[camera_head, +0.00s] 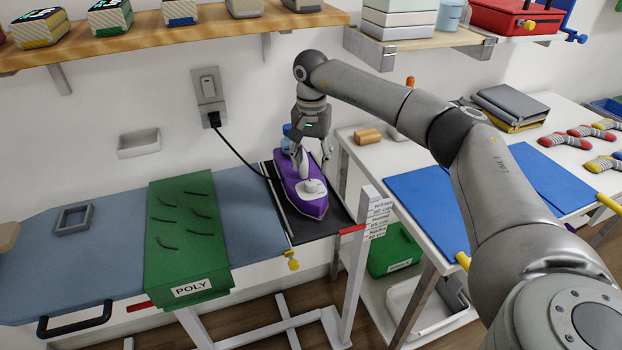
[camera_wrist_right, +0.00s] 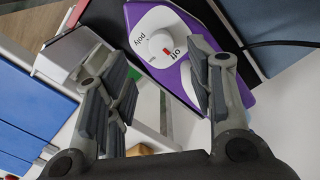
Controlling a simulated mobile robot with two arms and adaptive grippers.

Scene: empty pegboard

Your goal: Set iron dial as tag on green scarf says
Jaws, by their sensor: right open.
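A purple iron (camera_head: 311,206) rests on the dark pad at the right end of the ironing board. Its white dial (camera_head: 314,187) faces up. In the right wrist view the dial (camera_wrist_right: 157,44) has a red mark on the side by the word "off"; the word "poly" is on the other side. A green scarf (camera_head: 187,225) hangs across the board, with a white tag (camera_head: 191,287) reading "POLY". My right gripper (camera_head: 312,170) is open above the iron. In the right wrist view its fingers (camera_wrist_right: 160,80) are apart, with the dial seen beyond and between them.
A black cord runs from the iron to a wall socket (camera_head: 209,95). A wooden shelf (camera_head: 180,39) with boxes is above the board. At right, a white table holds blue mats (camera_head: 425,205), folded cloths (camera_head: 508,105) and striped socks. A grey square frame (camera_head: 73,219) lies on the board.

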